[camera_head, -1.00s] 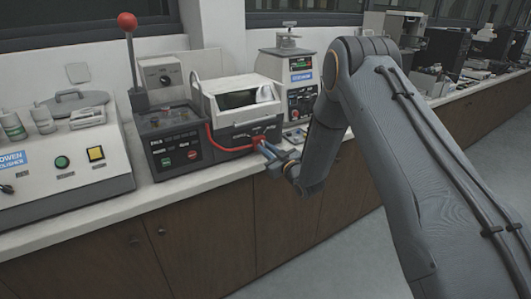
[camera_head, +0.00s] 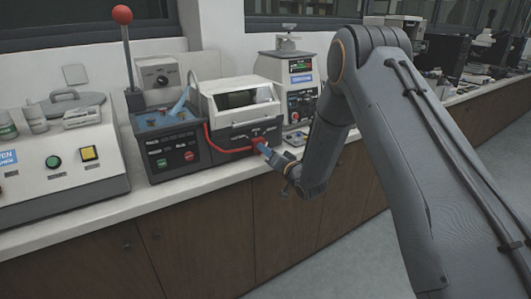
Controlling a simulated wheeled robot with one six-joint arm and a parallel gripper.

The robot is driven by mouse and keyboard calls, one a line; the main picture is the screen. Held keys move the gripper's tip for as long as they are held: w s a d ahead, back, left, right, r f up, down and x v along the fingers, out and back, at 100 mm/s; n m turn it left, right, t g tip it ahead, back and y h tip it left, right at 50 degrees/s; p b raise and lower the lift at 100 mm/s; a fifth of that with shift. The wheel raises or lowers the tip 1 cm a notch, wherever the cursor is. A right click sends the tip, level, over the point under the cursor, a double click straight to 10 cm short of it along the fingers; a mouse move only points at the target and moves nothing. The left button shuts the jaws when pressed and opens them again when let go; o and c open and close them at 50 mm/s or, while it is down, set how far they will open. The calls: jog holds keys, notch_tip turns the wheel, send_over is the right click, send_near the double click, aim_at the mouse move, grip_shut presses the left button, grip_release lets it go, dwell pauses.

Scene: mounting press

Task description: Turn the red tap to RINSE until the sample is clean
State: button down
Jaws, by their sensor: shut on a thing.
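The red tap (camera_head: 259,142) sits on the lower front of a white-and-grey machine (camera_head: 240,98) with a clear-fronted hood. My gripper (camera_head: 267,151) is at the tap, its jaws closed on it; the jaws cover much of the tap, so its exact angle and the RINSE mark cannot be read. A thin curved spout (camera_head: 191,78) rises to the left of the hood. A pale blue stream of water (camera_head: 179,107) runs from it onto the top of the dark press unit (camera_head: 175,150). The sample is too small to make out, so its cleanness cannot be told.
A red hose (camera_head: 212,143) runs along the machine's front to the tap. A lever with a red ball (camera_head: 122,15) stands at the left. A polisher (camera_head: 60,165) is further left, and a white instrument (camera_head: 290,88) stands to the right. Floor in front of the cabinets is clear.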

jog(key=shift+m, duration=0.6)
jog(key=c, duration=1.7)
grip_release()
jog(key=shift+c, duration=0.2)
jog(key=b+v, duration=0.1)
jog(key=v, duration=0.6)
jog(key=shift+s+d+b, duration=0.25)
jog(key=shift+s+b, duration=0.05)
jog(key=shift+s, duration=0.05)
